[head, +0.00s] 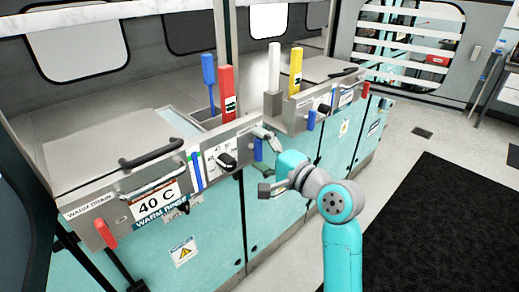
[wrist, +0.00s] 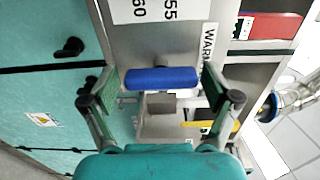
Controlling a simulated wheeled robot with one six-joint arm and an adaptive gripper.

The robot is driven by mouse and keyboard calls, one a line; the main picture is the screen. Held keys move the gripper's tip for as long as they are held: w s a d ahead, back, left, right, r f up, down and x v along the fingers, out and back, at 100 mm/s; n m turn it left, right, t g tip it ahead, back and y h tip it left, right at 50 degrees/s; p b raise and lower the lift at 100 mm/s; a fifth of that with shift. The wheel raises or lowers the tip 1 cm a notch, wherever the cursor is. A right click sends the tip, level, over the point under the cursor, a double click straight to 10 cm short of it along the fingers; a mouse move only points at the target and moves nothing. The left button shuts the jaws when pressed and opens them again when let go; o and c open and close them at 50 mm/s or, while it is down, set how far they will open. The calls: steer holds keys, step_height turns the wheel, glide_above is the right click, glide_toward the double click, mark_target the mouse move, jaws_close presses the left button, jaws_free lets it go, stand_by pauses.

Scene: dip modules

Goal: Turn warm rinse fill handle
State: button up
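A blue handle (head: 257,149) is on the steel front panel of the warm rinse module, right of the black knob. In the wrist view the blue handle (wrist: 160,78) lies across the middle of the picture, beside a label that begins "WARM". My gripper (wrist: 161,92) is open, with one finger beyond each end of the handle. The gaps at the ends are small, and I cannot tell whether either finger touches. In the head view my gripper (head: 266,153) is at the panel and partly covers the handle.
A red handle (head: 105,233) labelled warm drain is at the panel's left end. A black knob (head: 226,160) and black lid handle (head: 151,154) are nearby. Another blue handle (head: 311,120) is on the module further right. Open floor with a black mat (head: 440,230) lies to the right.

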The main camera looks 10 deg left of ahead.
stand_by(0.3)
steer(key=v, duration=1.2)
steer(key=s+d+f+t+h, duration=0.1)
steer(key=s+d+f+h, duration=0.3)
steer(key=f, duration=0.4)
steer(key=s+d+f+m+t+h, duration=0.1)
steer(key=s+d+f+t+h, duration=0.15)
steer(key=s+f, duration=0.5)
steer(key=s+d+f+t+h, duration=0.1)
steer(key=s+d+f+h, duration=0.3)
steer(key=f, duration=0.6)
steer(key=s+d+n+h, duration=0.1)
steer(key=s+d+n, duration=0.1)
steer(key=s, duration=0.7)
steer(key=s+d+n+h, duration=0.1)
steer(key=s+n, duration=0.3)
steer(key=s, duration=0.5)
steer(key=s+d+n+h, duration=0.1)
steer(key=s+d+n, duration=0.1)
steer(key=s, duration=0.8)
steer(key=shift+d+n+g+h, duration=0.35)
steer(key=shift+d+n, duration=0.05)
steer(key=shift+d, duration=0.5)
